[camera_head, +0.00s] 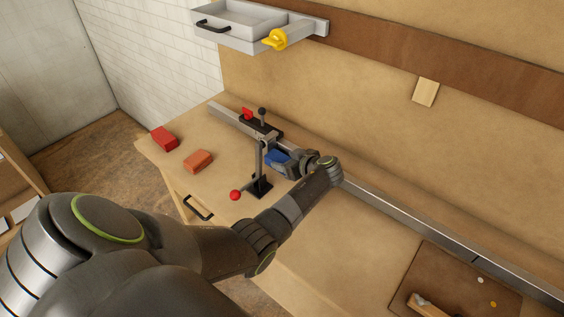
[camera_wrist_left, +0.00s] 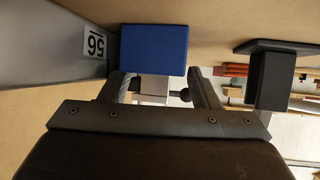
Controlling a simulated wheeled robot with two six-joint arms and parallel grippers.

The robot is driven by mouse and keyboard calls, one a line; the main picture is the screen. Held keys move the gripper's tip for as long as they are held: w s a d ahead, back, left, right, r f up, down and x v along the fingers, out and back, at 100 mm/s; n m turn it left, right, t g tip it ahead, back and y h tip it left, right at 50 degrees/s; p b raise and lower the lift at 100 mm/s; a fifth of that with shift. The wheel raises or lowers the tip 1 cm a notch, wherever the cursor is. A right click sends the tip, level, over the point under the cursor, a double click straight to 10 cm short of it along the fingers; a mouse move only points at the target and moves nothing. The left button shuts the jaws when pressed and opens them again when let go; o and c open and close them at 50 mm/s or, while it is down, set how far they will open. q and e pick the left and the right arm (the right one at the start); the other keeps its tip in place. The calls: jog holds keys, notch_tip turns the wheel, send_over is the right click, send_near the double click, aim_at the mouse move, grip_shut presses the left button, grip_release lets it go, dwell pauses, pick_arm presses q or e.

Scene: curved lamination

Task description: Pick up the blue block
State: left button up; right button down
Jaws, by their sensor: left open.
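The blue block (camera_head: 276,156) sits on the workbench beside the black upright stand, partly hidden by my left gripper (camera_head: 283,162). In the left wrist view the blue block (camera_wrist_left: 154,48) lies at the tips of the open fingers, between them in the picture. The left gripper also shows there (camera_wrist_left: 160,88), with one finger on each side below the block. I cannot tell whether the fingers touch it. My right gripper is not in view.
A black stand (camera_head: 259,170) with a red-knobbed lever is close left of the gripper. A metal rail (camera_head: 400,204) runs along the back. A red block (camera_head: 164,138) and an orange block (camera_head: 198,161) lie to the left. A brown board (camera_head: 440,281) is at lower right.

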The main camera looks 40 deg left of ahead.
pick_arm(q)
jog(key=c, duration=0.8)
jog(key=shift+r, duration=0.15)
